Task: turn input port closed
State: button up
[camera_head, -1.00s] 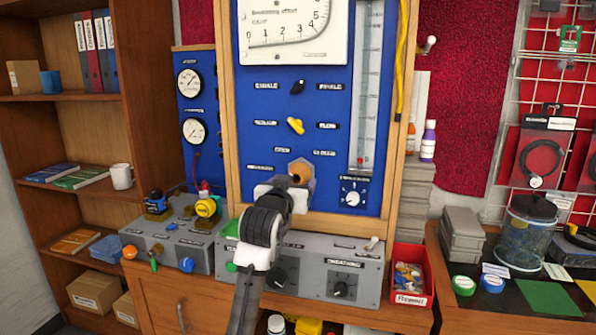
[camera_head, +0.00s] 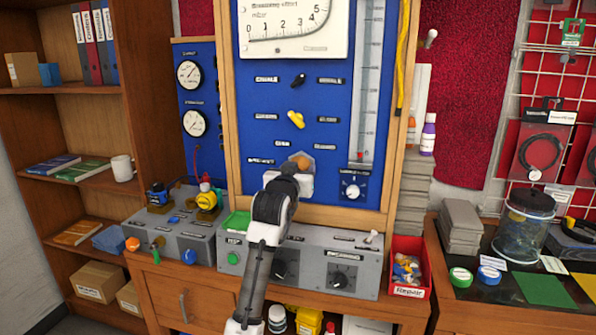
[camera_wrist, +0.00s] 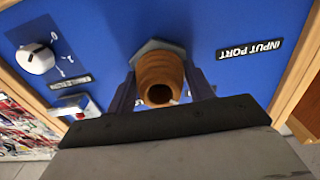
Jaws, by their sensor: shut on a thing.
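The input port (camera_wrist: 160,75) is a brown, ribbed, round fitting with a hollow end, set on a grey hexagonal base on the blue panel. In the wrist view its label INPUT PORT (camera_wrist: 250,48) reads upside down at the right. My gripper (camera_wrist: 162,88) has one dark finger on each side of the fitting and is shut on it. In the head view the port (camera_head: 301,161) shows as a brown spot on the lower part of the panel. My wrist covers its lower part there.
A black-and-white dial (camera_head: 353,186) sits to the right of the port. A yellow knob (camera_head: 296,119) and a black knob (camera_head: 299,80) are above it. A grey control box (camera_head: 325,262) stands below, and a red bin (camera_head: 409,268) is at its right.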

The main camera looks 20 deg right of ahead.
jog(key=shift+m, duration=0.4)
jog(key=shift+c, duration=0.4)
jog(key=m+b, duration=0.1)
jog(key=m, duration=0.2)
jog(key=shift+f+b, duration=0.1)
jog(key=shift+b, duration=0.25)
jog(key=m+b, duration=0.1)
jog(key=m, duration=0.4)
jog(key=shift+m+b, duration=0.3)
jog(key=shift+b, duration=0.05)
jog(key=m+b, duration=0.1)
jog(key=m, duration=0.3)
jog(key=shift+m, duration=2.2)
jog(key=o, duration=1)
jog(key=shift+c, duration=0.2)
jog(key=shift+s, duration=0.1)
